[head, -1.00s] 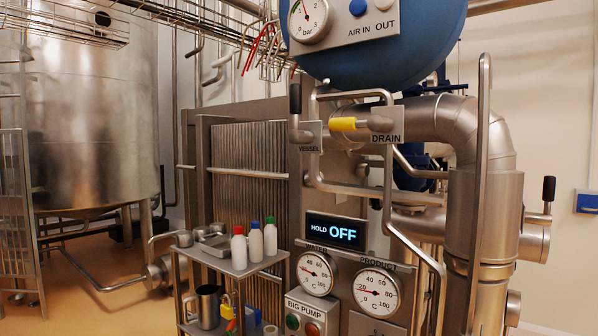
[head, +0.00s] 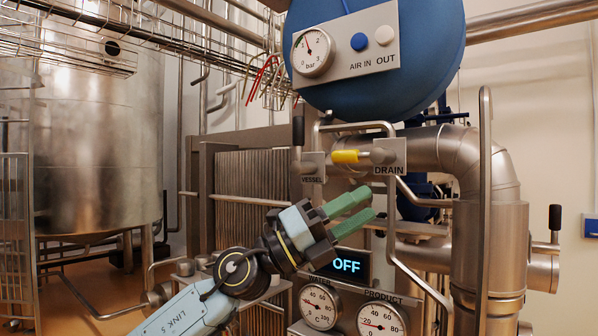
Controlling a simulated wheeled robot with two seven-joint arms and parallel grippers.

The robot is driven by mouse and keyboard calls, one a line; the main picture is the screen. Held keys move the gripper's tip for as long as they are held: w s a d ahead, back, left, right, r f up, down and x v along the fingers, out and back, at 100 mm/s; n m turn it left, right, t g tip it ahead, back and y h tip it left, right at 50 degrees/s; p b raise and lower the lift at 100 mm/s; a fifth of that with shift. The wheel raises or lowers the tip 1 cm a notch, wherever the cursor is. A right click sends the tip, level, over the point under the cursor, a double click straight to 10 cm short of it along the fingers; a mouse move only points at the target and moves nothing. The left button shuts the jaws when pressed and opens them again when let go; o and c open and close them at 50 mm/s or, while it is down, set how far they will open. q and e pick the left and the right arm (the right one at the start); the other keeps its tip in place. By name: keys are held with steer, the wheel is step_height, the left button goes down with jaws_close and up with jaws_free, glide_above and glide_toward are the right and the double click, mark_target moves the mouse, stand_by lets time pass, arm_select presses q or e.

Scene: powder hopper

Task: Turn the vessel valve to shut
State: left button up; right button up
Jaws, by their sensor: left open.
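The vessel valve is a small metal valve with a black-gripped handle (head: 298,131) pointing straight up, above the plate marked VESSEL (head: 312,180). To its right the drain valve has a yellow handle (head: 345,157) lying level, on the plate marked DRAIN (head: 390,170). My left gripper (head: 364,209) has green fingers, apart and empty. In the picture it is below and to the right of the vessel valve, in front of the panel and clear of both handles. My right gripper is not in view.
A blue tank (head: 435,50) with a pressure gauge (head: 313,53) hangs above the valves. A bent pipe runs around the plates, and a tall upright bar (head: 484,220) stands at right. My left arm covers the shelf and part of the display (head: 346,265).

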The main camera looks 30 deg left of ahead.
arm_select(q)
step_height(320, 180, up, 6)
steer(key=s+a+m+g+y, duration=0.2)
steer(key=a+m+y, duration=0.1)
steer(key=m, duration=0.2)
steer(key=n+t+y, duration=0.2)
steer(key=t+y, duration=0.2)
steer(key=y, duration=0.6)
glide_toward(294, 130)
steer(key=p+x, duration=0.4)
steer(key=x, duration=0.7)
steer(key=shift+w, duration=0.1)
jaws_close()
